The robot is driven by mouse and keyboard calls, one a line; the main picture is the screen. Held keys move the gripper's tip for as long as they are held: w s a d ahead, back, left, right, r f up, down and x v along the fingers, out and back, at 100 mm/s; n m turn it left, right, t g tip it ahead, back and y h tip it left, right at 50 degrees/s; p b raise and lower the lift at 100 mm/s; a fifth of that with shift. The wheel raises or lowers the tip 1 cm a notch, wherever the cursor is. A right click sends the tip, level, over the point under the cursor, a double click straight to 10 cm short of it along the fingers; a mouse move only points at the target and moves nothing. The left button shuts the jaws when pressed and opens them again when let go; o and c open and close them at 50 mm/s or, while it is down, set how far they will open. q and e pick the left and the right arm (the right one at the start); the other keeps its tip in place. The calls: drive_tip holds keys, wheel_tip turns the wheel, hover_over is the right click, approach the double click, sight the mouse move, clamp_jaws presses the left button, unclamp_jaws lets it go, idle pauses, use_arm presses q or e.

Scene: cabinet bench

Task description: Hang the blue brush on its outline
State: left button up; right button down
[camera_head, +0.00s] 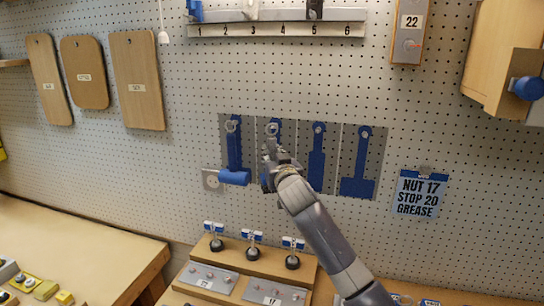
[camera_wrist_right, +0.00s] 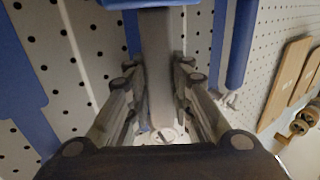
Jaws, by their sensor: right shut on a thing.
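My right gripper (camera_head: 270,160) is up at the grey outline panel (camera_head: 338,135) on the pegboard, in front of the second outline from the left. In the right wrist view its fingers (camera_wrist_right: 155,105) are shut on a grey handle with a blue part at the top edge, which I take for the blue brush (camera_wrist_right: 155,50). In the head view the gripper mostly hides the brush and that outline (camera_head: 274,124). I cannot tell whether the brush touches the panel or a hook. My left gripper is not in view.
A blue tool (camera_head: 234,150) hangs at the first outline, close left of my gripper. Two blue outlines, a narrow one (camera_head: 317,160) and a wide one (camera_head: 358,175), are bare at the right. Below stands a wooden stand (camera_head: 225,262) with several small blue-and-white tagged items.

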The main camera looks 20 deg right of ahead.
drive_tip(key=c, duration=1.3)
unclamp_jaws()
drive_tip(key=shift+c, duration=0.2)
